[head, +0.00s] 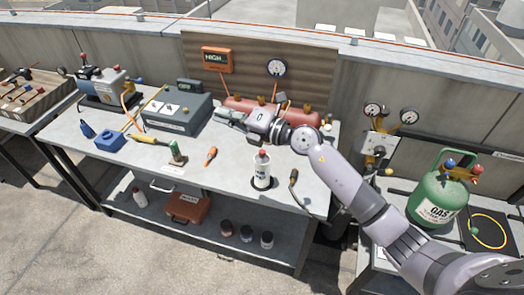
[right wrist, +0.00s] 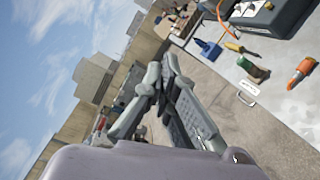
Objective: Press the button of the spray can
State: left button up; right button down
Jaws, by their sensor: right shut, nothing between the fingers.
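The spray can (head: 262,170) stands upright on a dark round pad on the workbench, near its front edge. It is white with dark print and a red top. My right gripper (head: 220,113) is above the bench, behind and left of the can, pointing left. It is apart from the can. In the right wrist view its fingers (right wrist: 158,78) are closed together with nothing between them. The can does not show in the right wrist view. My left gripper is in neither view.
A red tank (head: 305,115) lies at the back of the bench, partly behind my right arm. A grey case (head: 178,112), an orange-handled screwdriver (head: 211,155) and a black-handled tool (head: 293,182) are on the bench. A green gas cylinder (head: 436,200) stands at right.

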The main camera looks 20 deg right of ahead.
jog(key=w+d+f+n+g+h, duration=0.2)
jog(key=w+d+f+g+h, duration=0.1)
jog(key=d+f, duration=0.15)
jog(key=g+h, duration=0.2)
jog(key=h, duration=0.3)
send_over(264, 150)
notch_tip(264, 150, down, 4)
jog(key=shift+d+r+n, duration=0.1)
jog(key=shift+n, duration=0.2)
jog(key=shift+f, duration=0.2)
notch_tip(264, 150, down, 8)
jog(key=b, duration=0.5)
jog(key=shift+r+b, duration=0.25)
jog(key=shift+b, duration=0.05)
jog(key=shift+f+b, duration=0.3)
jog(key=shift+f, duration=0.25)
jog(key=shift+f, duration=0.4)
